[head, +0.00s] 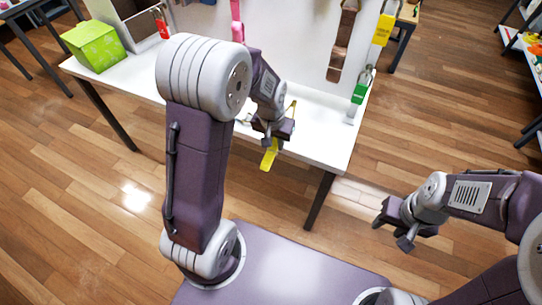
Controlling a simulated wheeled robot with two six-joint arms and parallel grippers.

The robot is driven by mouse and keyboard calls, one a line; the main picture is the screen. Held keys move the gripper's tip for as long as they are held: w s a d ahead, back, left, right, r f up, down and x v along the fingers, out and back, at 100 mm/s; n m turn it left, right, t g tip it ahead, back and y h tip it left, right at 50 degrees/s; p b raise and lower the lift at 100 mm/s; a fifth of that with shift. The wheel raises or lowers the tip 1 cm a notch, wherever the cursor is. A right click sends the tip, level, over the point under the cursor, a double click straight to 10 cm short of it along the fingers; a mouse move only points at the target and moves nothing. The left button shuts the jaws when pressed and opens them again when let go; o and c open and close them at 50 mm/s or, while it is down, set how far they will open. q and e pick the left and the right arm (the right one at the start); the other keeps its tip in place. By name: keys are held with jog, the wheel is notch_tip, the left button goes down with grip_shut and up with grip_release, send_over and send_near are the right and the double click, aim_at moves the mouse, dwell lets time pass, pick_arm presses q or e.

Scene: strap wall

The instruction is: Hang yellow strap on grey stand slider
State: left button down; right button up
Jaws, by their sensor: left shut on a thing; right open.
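A yellow strap (269,158) hangs down from my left gripper (277,137), which is shut on it above the front part of the white table. A small yellow bit also shows just above the gripper. My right gripper (391,231) is open and empty, over the floor to the right of the table. I cannot clearly make out the grey stand slider. A slim grey upright with a green tag (359,92) stands at the table's right end, but I cannot tell if it is the stand. My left arm hides part of the table and wall.
A white panel (300,45) rises behind the white table (325,140). A brown strap (341,45), a pink strap (237,18) and a yellow tag (383,29) hang there. A red tag (162,24) and green box (94,46) are at left.

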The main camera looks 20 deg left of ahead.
pick_arm(q)
jog(key=w+r+t, duration=0.1)
jog(key=w, duration=0.1)
jog(key=w+r+t+b, duration=0.1)
jog(key=w, duration=0.1)
jog(key=w+r+t+b, duration=0.1)
jog(key=w+t, duration=0.1)
jog(key=shift+d+r, duration=0.2)
jog(key=shift+d, duration=0.05)
jog(key=w+r+t+b, duration=0.3)
jog(key=r+t, duration=0.3)
jog(key=r, duration=0.5)
jog(key=w+r+t+b, duration=0.35)
jog(key=r+t, duration=0.25)
jog(key=r, duration=0.4)
jog(key=w+d+f+p, duration=0.1)
jog(key=w+f, duration=0.1)
jog(key=w, duration=0.7)
jog(key=shift+w+h+p, duration=0.3)
jog(key=shift+p, duration=0.1)
jog(key=shift+d, duration=0.1)
jog(key=c, duration=1.1)
grip_release()
jog(key=shift+c, duration=0.2)
jog(key=shift+s, duration=0.15)
